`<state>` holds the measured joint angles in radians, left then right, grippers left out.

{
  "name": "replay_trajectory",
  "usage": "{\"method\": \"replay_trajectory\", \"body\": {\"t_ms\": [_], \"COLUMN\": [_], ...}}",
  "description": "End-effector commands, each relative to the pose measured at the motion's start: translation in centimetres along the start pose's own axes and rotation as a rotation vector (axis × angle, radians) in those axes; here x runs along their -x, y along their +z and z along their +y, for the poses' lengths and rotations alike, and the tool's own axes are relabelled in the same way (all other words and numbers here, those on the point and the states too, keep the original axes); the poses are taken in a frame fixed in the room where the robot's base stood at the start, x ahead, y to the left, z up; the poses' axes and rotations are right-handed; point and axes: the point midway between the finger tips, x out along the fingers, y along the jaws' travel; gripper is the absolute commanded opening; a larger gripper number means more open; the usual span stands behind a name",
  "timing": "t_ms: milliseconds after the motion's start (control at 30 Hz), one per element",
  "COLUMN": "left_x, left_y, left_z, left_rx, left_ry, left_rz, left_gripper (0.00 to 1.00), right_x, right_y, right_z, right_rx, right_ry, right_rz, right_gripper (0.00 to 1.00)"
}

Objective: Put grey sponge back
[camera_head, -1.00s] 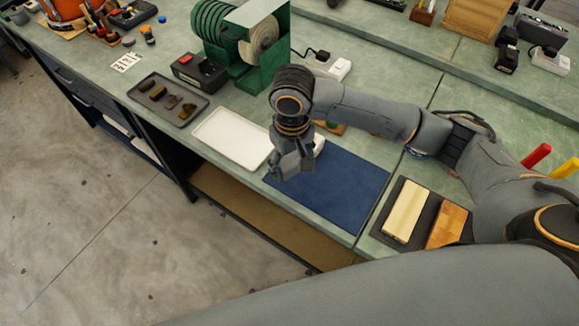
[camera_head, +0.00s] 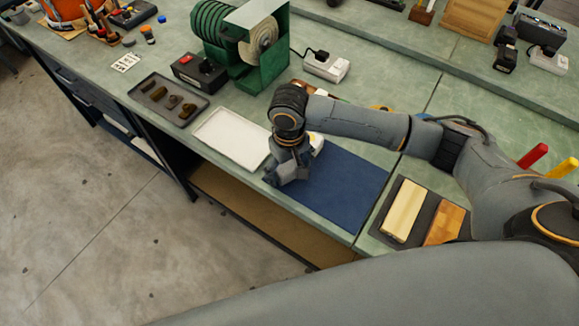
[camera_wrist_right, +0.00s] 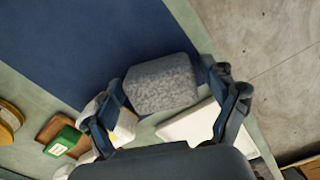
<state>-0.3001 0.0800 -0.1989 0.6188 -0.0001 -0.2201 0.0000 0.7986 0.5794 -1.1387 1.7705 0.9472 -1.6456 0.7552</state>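The grey speckled sponge (camera_wrist_right: 162,84) lies at the edge of the blue mat (camera_wrist_right: 60,45) in the right wrist view. My right gripper (camera_wrist_right: 168,80) is open, with one finger on each side of the sponge. The left finger in that view is close to the sponge, and a gap shows on the right side. In the head view my right gripper (camera_head: 281,180) is low over the left end of the blue mat (camera_head: 345,190) and hides the sponge. My left gripper is not in view.
A white tray (camera_head: 230,122) lies just left of the mat, and a dark tray (camera_head: 146,94) with several small pieces lies beyond it. A white and yellow item (camera_head: 317,141) stands close behind the gripper. Wooden blocks (camera_head: 404,210) lie right of the mat. The mat's right part is clear.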

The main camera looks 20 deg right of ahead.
Motion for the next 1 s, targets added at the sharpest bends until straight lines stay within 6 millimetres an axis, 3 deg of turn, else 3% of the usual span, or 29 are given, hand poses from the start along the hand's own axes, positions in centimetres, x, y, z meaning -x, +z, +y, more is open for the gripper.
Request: {"method": "replay_trajectory", "body": {"t_ms": [300,433,800,1000], "left_x": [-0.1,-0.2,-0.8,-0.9], "left_y": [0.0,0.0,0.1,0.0], "left_z": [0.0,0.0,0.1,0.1], "left_rx": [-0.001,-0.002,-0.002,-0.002], "left_ry": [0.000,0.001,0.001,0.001], "left_rz": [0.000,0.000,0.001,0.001], "left_gripper": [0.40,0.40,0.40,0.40], "right_x": [0.1,1.0,8.6,11.4], "right_y": [0.0,-0.1,-0.1,-0.1], "right_z": [0.0,0.0,0.0,0.0], "right_rx": [0.000,0.000,0.001,0.000], "right_ry": [0.000,-0.001,-0.001,-0.001], "right_rz": [0.001,0.002,0.004,0.001], "right_gripper": [0.90,0.90,0.90,0.90]}}
